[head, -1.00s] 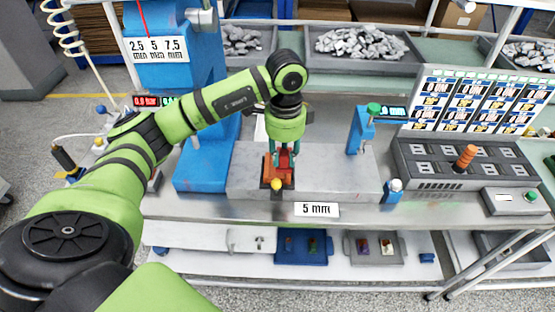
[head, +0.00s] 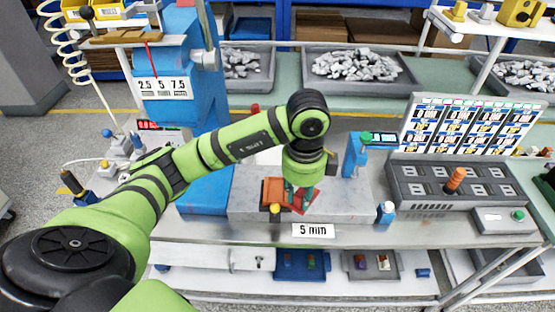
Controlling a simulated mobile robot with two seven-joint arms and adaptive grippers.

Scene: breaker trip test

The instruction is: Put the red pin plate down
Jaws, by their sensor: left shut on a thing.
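My left gripper (head: 300,196) points down over the grey metal block (head: 342,202) on the bench. It is shut on the red pin plate (head: 306,206), which shows at its fingertips, turned at an angle. The plate is just right of the orange fixture (head: 272,188) with the yellow knob (head: 275,208). The fingers hide part of the plate, and I cannot tell whether it touches the grey block. My right gripper is not in view.
A "5 mm" label (head: 313,230) is at the bench's front edge. The blue post (head: 354,156) with a green button stands to the right, near a white-capped blue bottle (head: 386,211). The grey socket panel (head: 453,183) with an orange handle is farther right. The grey block's right part is clear.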

